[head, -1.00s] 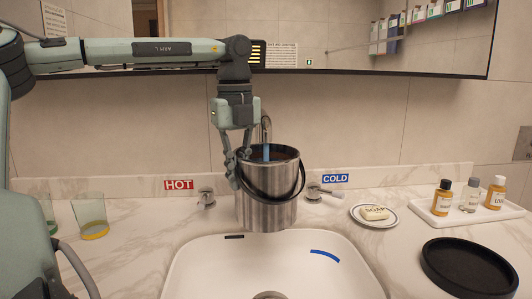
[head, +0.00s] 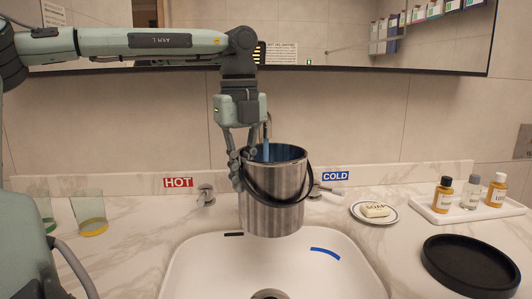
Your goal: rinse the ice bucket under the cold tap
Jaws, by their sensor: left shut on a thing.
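The ice bucket (head: 272,212) is a brushed-metal pail with a dark handle hanging over its front. It is held roughly upright above the sink (head: 205,262), under the spout (head: 268,124). A blue stream of water (head: 266,152) falls from the spout into the bucket, and its inside looks bluish. My left gripper (head: 237,172) is shut on the bucket's left rim; the bucket partly hides the fingertips. The cold tap handle (head: 330,191) is right of the bucket below the blue COLD label (head: 335,176). My right gripper is out of view.
The hot tap handle (head: 206,195) is left of the bucket. Two glasses (head: 90,213) stand at the left. A soap dish (head: 373,214), a tray of bottles (head: 440,215) and a round black tray (head: 470,264) are on the right counter. A mirror runs behind.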

